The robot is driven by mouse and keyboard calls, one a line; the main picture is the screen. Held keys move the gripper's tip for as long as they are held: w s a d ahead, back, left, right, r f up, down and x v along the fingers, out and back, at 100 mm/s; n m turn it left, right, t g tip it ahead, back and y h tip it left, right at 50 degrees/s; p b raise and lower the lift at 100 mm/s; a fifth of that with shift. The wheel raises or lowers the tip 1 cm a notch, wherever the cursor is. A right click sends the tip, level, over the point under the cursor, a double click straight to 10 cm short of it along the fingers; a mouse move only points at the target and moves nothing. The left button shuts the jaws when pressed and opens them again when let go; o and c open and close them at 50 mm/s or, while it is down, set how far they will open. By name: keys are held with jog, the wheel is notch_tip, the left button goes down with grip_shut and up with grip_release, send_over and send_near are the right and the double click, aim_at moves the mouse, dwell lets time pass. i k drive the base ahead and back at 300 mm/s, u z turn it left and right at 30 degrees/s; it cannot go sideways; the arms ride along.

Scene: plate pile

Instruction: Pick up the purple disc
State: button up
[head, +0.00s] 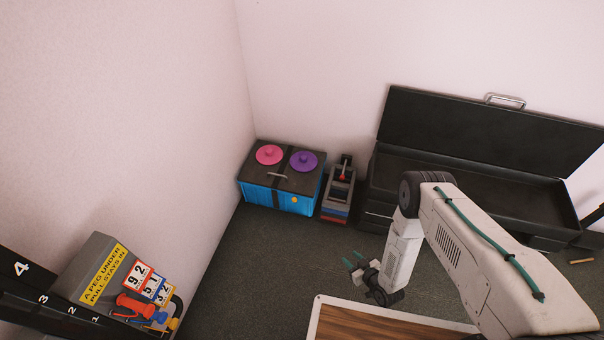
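The purple disc (304,161) is round with a small knob on top. It lies on the dark top of a blue box (268,198) in the far corner. A similar pink disc (269,154) lies to its left on the same top, apart from it. My gripper (351,262) is in the lower middle of the view, to the right of and nearer than the box.
A narrow dark stand (338,192) is just right of the box. A large open black case (470,180) stands further right. A wooden board with a pale rim (315,318) is below my gripper. Numbered blocks and pegs (140,290) are at lower left. Grey floor lies between.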

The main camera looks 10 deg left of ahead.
aim_at(303, 161)
jog(key=u, duration=1.1)
jog(key=i, duration=1.55)
jog(key=z, duration=0.75)
jog(key=i, duration=0.25)
jog(key=z, duration=0.35)
